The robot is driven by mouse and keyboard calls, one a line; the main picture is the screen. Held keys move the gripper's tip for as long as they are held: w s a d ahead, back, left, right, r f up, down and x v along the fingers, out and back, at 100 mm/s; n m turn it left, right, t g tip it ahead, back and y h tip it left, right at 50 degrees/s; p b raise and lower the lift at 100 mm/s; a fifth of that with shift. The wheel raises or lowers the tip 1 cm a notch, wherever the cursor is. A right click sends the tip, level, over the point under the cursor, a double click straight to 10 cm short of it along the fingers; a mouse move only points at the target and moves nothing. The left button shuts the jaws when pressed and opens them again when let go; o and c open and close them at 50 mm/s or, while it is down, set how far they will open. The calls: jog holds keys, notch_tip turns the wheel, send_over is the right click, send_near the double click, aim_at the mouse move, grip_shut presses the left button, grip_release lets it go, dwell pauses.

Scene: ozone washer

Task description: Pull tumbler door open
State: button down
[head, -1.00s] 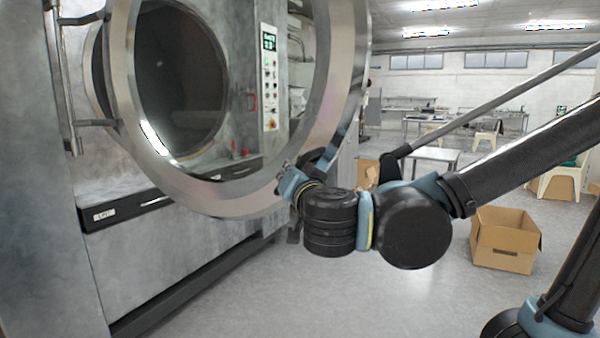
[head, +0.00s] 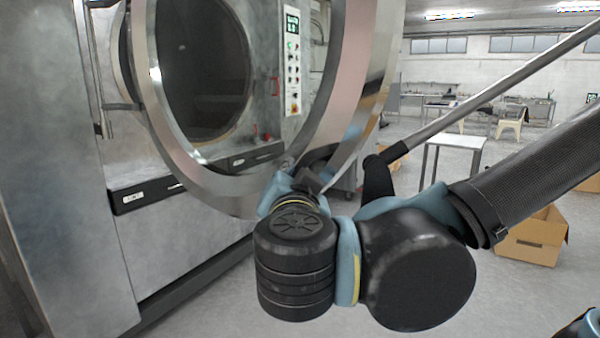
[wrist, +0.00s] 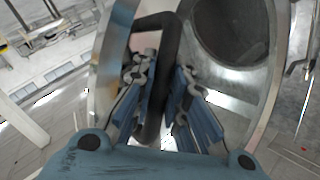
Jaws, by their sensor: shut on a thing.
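The tumbler door is a large round metal ring (head: 178,95) with a glass middle, swung out from the grey machine and standing ajar, with its hinges at the left. In the wrist view the door's rim (wrist: 112,62) rises beside a dark bar handle (wrist: 168,55). My gripper (wrist: 163,92) is shut on the handle, with a blue finger on each side of it. In the head view my gripper (head: 300,178) is at the lower right of the ring, and my wrist partly hides the handle there.
The machine's control panel (head: 292,60) is behind the door. A cardboard box (head: 535,238) lies on the floor at the right, partly behind my arm. A white table (head: 450,142) stands farther back.

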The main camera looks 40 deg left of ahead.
jog(key=shift+s+d+f, duration=0.1)
jog(key=shift+s+f, duration=0.05)
jog(key=shift+s, duration=0.15)
jog(key=c, duration=1.8)
grip_release()
jog(key=shift+c, duration=0.2)
jog(key=shift+s, duration=0.1)
jog(key=v, duration=1.1)
jog(key=shift+s+d, duration=0.25)
jog(key=shift+d, duration=0.1)
